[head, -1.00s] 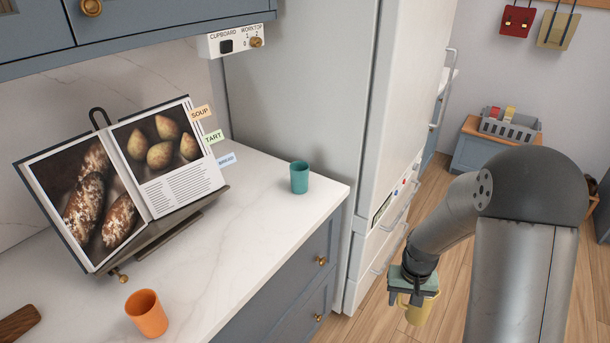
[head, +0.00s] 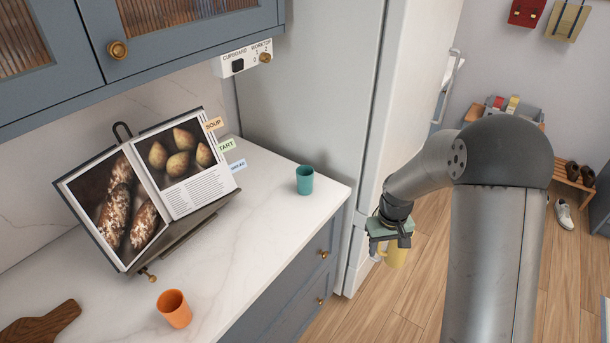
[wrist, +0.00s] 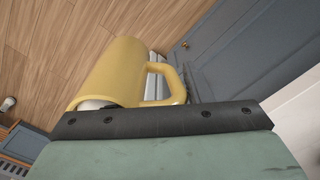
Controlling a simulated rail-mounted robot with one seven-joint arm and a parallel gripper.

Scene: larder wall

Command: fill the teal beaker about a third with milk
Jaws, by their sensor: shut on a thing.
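The teal beaker (head: 305,180) stands upright on the white worktop, near its right end by the fridge. Its inside is mostly hidden. My gripper (head: 390,243) is to the right of the worktop, over the floor, shut on a yellow jug (head: 396,257). The jug also shows in the wrist view (wrist: 118,75), with its handle on the right side. A bit of white shows at its mouth by the gripper's edge. I cannot tell how full it is.
An orange beaker (head: 174,309) stands at the worktop's front left, near a wooden board (head: 40,325). A cookbook on a stand (head: 150,190) is behind it. Wall cupboards (head: 180,45) hang above. The tall fridge (head: 310,95) borders the worktop's right end. The worktop (head: 245,245) is clear before the teal beaker.

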